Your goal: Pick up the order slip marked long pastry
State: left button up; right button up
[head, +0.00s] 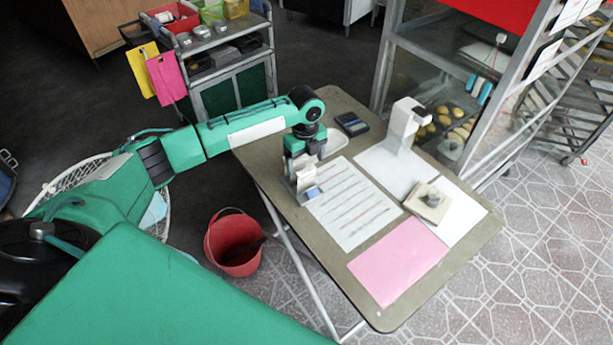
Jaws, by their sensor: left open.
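My left gripper (304,182) points down at the left edge of the folding table (410,312), over the left side of a lined sheet (355,210). The gripper is open, and a small blue-and-white piece (314,192) shows beside its fingertips; I cannot tell whether it lies between them. Blank-looking white sheets (462,205) and a pink sheet (398,262) lie on the table. A small stack of cream slips (424,208) with a grey object on top sits on the right. No words are legible, so I cannot tell which paper says long pastry. My right gripper is not in view.
A white stand (401,130), a dark calculator-like device (352,124) and a white dish (336,142) stand towards the back. A glass-sided cabinet with round pastries (445,124) is behind. A red bucket (235,245) is on the floor at the left.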

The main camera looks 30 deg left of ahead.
aim_at(306, 170)
pick_arm(q)
jog(key=f, duration=0.1)
jog(key=f+p, duration=0.1)
jog(key=f, duration=0.2)
jog(key=shift+w+f, duration=0.25)
jog(key=shift+f, duration=0.25)
jog(key=c, duration=1.1)
